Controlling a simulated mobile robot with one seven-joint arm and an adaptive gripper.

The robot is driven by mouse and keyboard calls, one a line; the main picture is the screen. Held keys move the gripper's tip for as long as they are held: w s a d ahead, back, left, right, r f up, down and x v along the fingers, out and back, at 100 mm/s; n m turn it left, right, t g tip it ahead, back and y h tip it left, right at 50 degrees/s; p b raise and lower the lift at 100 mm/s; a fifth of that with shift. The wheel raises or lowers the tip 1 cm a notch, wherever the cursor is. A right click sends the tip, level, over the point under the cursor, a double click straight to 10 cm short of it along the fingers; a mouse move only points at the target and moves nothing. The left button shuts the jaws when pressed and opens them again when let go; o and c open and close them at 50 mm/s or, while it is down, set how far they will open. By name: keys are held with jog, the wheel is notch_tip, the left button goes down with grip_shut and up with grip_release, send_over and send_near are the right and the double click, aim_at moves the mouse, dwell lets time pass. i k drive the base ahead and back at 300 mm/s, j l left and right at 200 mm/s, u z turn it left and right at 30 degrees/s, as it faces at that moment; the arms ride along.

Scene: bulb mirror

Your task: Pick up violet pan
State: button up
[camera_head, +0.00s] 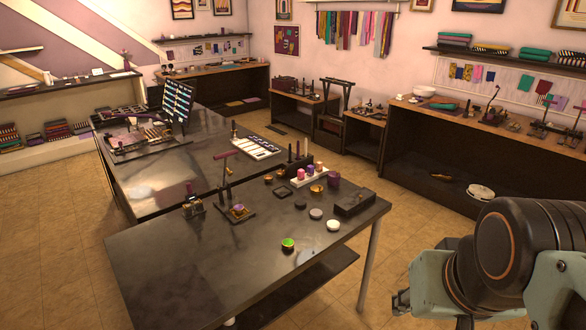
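Several small round pans and pots stand on the near dark table (170,275). A small violet round thing (238,208) sits on a dark stand with an upright handle, left of the middle of the table. A darker violet cup-like piece (334,181) stands near the back right. I cannot tell for sure which one is the violet pan. My arm fills the lower right corner. What looks like part of my gripper (402,302) shows there, to the right of the table and apart from everything on it. Its fingers are not clear enough to tell open from shut.
A green-topped pot (288,244), a white round pot (333,225), a dark box (354,202) and a white tray (310,174) share the near table. Its front left is clear. A second dark table adjoins behind. Open floor lies to the right.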

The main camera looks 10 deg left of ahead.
aim_at(238, 208)
jog(key=i+u, duration=0.1)
jog(key=i, duration=0.5)
jog(key=i+l+u, duration=0.1)
jog(key=i, duration=0.5)
